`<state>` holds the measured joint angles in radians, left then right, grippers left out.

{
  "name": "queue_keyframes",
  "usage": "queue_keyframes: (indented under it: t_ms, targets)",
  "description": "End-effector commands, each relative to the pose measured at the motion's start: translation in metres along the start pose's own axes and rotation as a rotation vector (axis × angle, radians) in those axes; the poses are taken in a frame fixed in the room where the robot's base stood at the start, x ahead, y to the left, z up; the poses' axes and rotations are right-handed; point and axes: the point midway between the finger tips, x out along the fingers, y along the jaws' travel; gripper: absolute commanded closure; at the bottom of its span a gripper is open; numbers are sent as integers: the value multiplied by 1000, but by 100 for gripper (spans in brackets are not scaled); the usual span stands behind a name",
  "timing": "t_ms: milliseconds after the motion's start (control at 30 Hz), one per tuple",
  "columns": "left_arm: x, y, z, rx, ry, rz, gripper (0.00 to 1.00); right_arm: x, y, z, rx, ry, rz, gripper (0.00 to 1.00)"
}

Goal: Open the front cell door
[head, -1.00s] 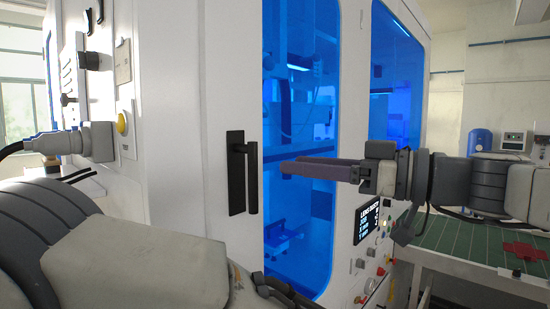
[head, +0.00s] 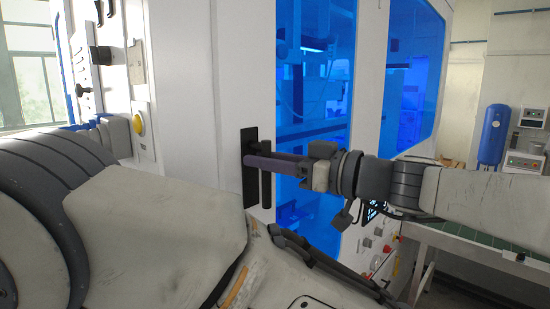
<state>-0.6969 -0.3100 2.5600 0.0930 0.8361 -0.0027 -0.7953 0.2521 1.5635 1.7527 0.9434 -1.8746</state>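The front cell door (head: 212,110) is a white panel with a tall blue window (head: 312,85). It appears closed. Its black vertical handle (head: 265,192) stands on a dark backing plate (head: 249,188) left of the window. My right gripper (head: 250,161) comes in from the right with its purple-grey fingers level across the upper part of the handle. The fingers overlap the handle in the picture and hide part of it. Whether they are closed on it cannot be told.
A second blue window (head: 412,80) is to the right. A control panel with buttons (head: 378,243) sits below my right arm. A yellow button (head: 138,124) is on the left. A green-topped table (head: 470,236) and a blue tank (head: 493,135) stand at right.

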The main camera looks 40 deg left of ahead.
Motion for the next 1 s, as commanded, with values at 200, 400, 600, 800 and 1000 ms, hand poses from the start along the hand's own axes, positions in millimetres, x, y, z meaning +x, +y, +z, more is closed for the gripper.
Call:
queue_keyframes:
  t_ms: [200,400,600,800,1000]
  targets:
    - [0,0,0,0,0,0,50,0,0,0,0,0,0,100]
    - [0,0,0,0,0,0,50,-1,0,-1,0,0,1,100]
    - [0,0,0,0,0,0,50,-1,0,-1,0,0,1,100]
    - [0,0,0,0,0,0,50,-1,0,-1,0,1,1,100]
    - [0,0,0,0,0,0,50,-1,0,-1,-1,1,1,100]
